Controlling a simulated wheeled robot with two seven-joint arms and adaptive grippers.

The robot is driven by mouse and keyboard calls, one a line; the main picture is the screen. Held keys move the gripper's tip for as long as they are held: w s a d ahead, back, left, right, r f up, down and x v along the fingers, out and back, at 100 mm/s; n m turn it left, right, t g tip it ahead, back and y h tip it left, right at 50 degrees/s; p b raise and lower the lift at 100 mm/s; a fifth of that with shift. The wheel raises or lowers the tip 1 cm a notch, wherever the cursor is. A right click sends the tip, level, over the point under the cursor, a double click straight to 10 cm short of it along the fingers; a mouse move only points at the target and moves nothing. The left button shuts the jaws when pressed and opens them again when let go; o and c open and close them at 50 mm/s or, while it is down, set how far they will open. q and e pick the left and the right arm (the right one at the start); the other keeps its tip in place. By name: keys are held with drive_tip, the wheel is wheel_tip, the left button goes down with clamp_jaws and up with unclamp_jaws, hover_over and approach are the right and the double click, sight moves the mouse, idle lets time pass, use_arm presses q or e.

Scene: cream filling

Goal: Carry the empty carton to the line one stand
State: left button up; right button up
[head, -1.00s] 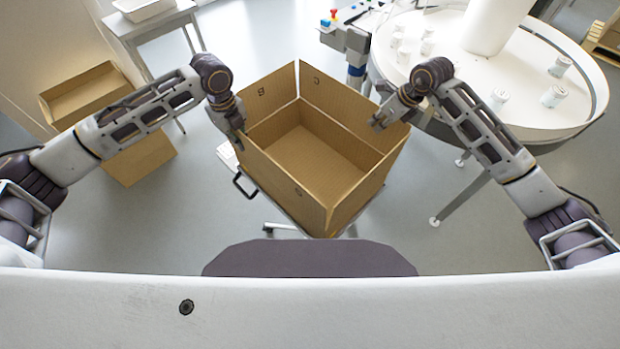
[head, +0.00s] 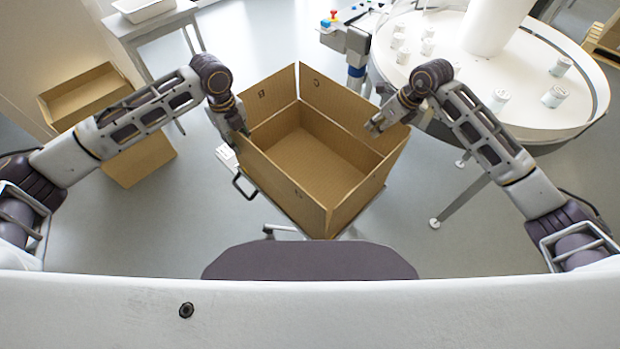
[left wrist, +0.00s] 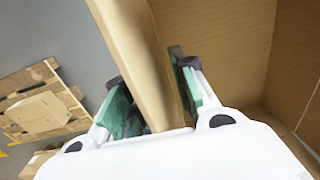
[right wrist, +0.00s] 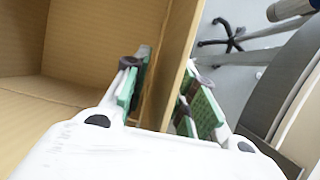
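The empty brown carton (head: 312,152) stands upright and open-topped on a small wheeled cart in the middle of the head view. My left gripper (head: 243,128) is at its left wall. In the left wrist view this wall (left wrist: 142,60) runs between my spread fingers, one inside and one outside. My right gripper (head: 375,124) is at its right wall. In the right wrist view that wall (right wrist: 178,50) runs between my spread fingers. Both grippers look open around the walls. Whether the pads touch the board is hard to see. I cannot tell which stand is line one.
A round white table (head: 455,90) with several small white containers stands at the right. Another brown box (head: 88,97) is at the left, near a grey table (head: 155,22) with a white tray. The cart's black handle (head: 241,187) sticks out leftward. Grey floor is free around the cart.

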use_arm(q)
wheel_tip(320, 180, up, 12)
drive_tip(key=shift+s+a+f, duration=0.15)
drive_tip(key=shift+f, duration=0.05)
idle(0.4)
idle(0.4)
use_arm(e)
drive_tip(key=shift+v, duration=6)
drive_tip(key=shift+a, duration=0.1)
use_arm(q)
drive_tip(key=shift+s, duration=0.1)
